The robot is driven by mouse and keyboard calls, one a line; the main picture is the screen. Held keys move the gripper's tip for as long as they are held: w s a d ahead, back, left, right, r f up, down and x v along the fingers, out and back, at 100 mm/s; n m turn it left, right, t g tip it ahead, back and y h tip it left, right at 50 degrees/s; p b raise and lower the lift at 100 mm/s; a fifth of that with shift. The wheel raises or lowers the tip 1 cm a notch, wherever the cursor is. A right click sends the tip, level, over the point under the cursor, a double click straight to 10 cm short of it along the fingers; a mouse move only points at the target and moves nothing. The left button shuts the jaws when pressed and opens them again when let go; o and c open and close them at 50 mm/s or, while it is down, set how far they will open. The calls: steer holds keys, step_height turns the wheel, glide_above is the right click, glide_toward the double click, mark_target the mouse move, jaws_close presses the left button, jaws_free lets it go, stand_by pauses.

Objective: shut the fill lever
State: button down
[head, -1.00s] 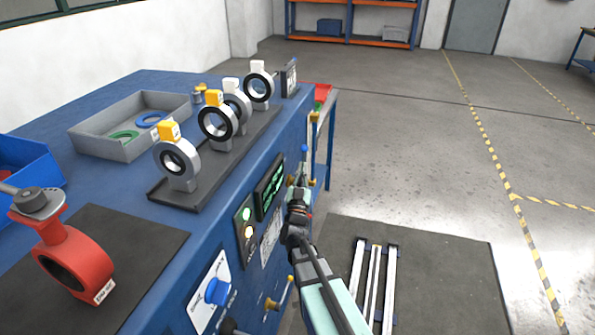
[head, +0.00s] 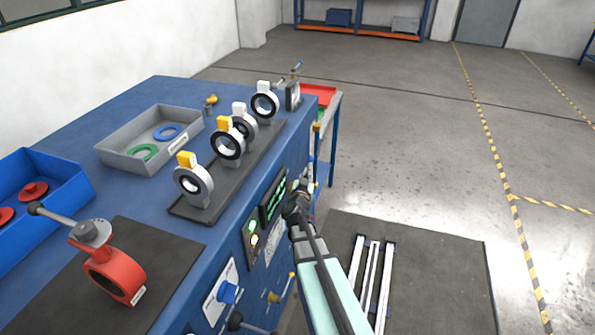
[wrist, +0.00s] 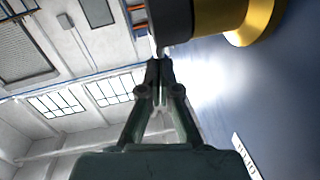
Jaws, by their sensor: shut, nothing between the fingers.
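My gripper (wrist: 158,75) is shut and empty in the wrist view. Its fingertips are close beside a dark cylindrical part (wrist: 170,22) with a brass fitting (wrist: 245,20); I cannot tell whether they touch. In the head view my gripper (head: 298,193) is by the far part of the blue bench's front face, partly hidden by my own arm. I cannot tell for certain which lever is the fill lever. A yellow-handled lever (head: 283,287) is on the front face, nearer the camera than my gripper.
On the bench (head: 150,90) are a red valve (head: 117,277), several grey ring valves on a dark strip, a grey tray (head: 115,155) and a blue bin (head: 75,195). A blue knob (head: 228,292) juts from the front panel. Floor to the right is open.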

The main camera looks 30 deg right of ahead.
steer(key=shift+w+d+f, duration=1)
steer(key=shift+d+f, duration=0.1)
steer(key=shift+f, duration=0.1)
steer(key=r+p, duration=0.1)
steer(key=r, duration=0.1)
steer(key=s+r+p, duration=0.1)
steer(key=r+p, duration=0.1)
steer(key=shift+s+a+r+p, duration=0.1)
steer(key=shift+s+r+p, duration=0.05)
steer(key=shift+r+p, duration=0.15)
steer(key=s+a+r+b, duration=0.2)
steer(key=s+a+r, duration=0.2)
steer(key=s+a, duration=0.1)
steer(key=shift+s+a+b, duration=0.15)
steer(key=shift+s+b, duration=0.15)
steer(key=shift+s, duration=0.5)
steer(key=shift+r, duration=0.15)
